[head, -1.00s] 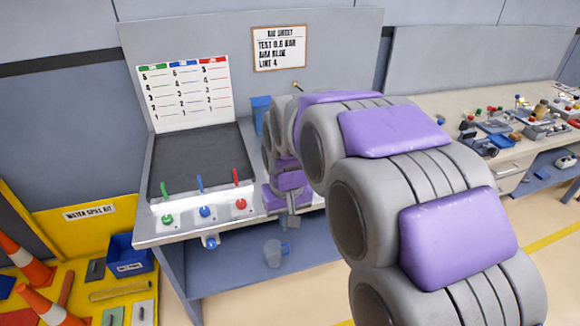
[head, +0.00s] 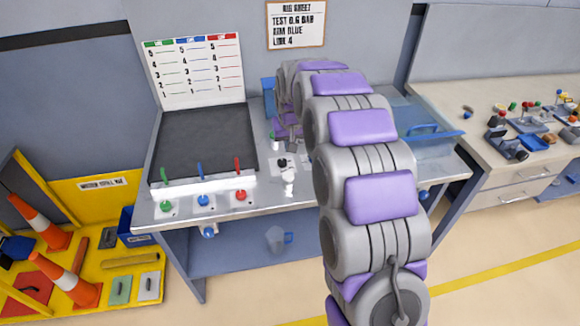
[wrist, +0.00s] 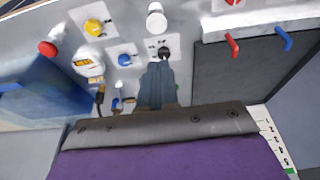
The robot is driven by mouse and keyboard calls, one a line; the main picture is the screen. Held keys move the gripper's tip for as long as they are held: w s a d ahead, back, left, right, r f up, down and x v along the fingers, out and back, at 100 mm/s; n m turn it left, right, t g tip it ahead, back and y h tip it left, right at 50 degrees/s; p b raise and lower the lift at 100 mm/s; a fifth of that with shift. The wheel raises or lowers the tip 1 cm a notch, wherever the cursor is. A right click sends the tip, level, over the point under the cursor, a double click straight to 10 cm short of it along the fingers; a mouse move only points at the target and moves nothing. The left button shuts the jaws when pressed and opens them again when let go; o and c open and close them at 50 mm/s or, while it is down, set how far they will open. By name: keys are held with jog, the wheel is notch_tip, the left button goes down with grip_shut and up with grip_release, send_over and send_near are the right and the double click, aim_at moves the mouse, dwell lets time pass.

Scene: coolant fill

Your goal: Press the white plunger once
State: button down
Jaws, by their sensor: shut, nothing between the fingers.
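The white plunger (head: 288,182) stands upright near the front edge of the bench (head: 320,178), right of the red-levered valve. In the wrist view the white plunger (wrist: 155,18) is a round white knob at the top centre. My gripper (wrist: 160,66) is shut and empty, its fingertips by a small black knob (wrist: 164,53) on a white plate. There is a gap between my fingertips and the plunger. In the head view my arm partly hides the gripper behind the plunger.
Green, blue and red levers (head: 201,172) stand left of the plunger. The wrist view shows a yellow knob (wrist: 93,27), a red knob (wrist: 47,48) and a blue knob (wrist: 124,59). A clear blue bin (head: 425,135) is at the right. A jug (head: 279,239) sits below.

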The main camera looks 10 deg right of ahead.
jog(key=shift+d, duration=0.35)
jog(key=shift+f, duration=0.1)
